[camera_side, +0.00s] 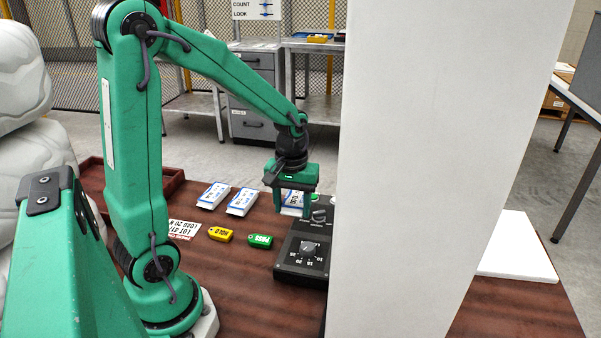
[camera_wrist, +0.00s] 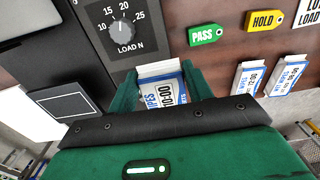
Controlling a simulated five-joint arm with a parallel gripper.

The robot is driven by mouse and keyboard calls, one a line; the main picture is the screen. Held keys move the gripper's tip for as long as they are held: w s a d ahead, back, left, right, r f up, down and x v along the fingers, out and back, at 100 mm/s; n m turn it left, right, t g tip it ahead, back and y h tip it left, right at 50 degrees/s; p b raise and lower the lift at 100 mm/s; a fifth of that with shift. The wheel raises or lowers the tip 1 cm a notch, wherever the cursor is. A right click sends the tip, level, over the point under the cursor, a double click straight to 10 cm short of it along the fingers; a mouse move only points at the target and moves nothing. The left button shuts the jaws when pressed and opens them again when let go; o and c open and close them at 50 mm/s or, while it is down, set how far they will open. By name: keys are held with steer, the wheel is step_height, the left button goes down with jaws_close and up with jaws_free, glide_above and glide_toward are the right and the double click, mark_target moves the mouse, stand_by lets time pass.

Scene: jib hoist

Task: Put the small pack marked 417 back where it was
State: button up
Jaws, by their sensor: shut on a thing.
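My gripper (camera_side: 293,205) is shut on a small white and blue pack (camera_side: 291,198), which stands between the green fingers in the wrist view (camera_wrist: 160,90). Its number is not legible enough to confirm. The pack is at the far end of a black load tester (camera_side: 302,252) with a dial; I cannot tell whether it touches anything below. Two similar packs lie on the table to the left, one farther left (camera_side: 213,195) and one nearer (camera_side: 242,202). A white card (camera_side: 184,230) reading LOT 417 lies in front of them.
A yellow HOLD tag (camera_side: 220,234) and a green PASS tag (camera_side: 260,241) lie left of the tester. A tall white panel (camera_side: 430,150) hides the table right of it. A brown tray (camera_side: 172,180) stands at the back left. A dark square pad (camera_wrist: 60,103) shows in the wrist view.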

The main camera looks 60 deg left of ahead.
glide_above(273, 224)
step_height(273, 224, down, 7)
steer(key=shift+a+r, duration=0.15)
steer(key=shift+f, duration=2)
steer(key=shift+f, duration=0.15)
steer(key=o, duration=1.1)
step_height(273, 224, up, 12)
steer(key=shift+r, duration=0.15)
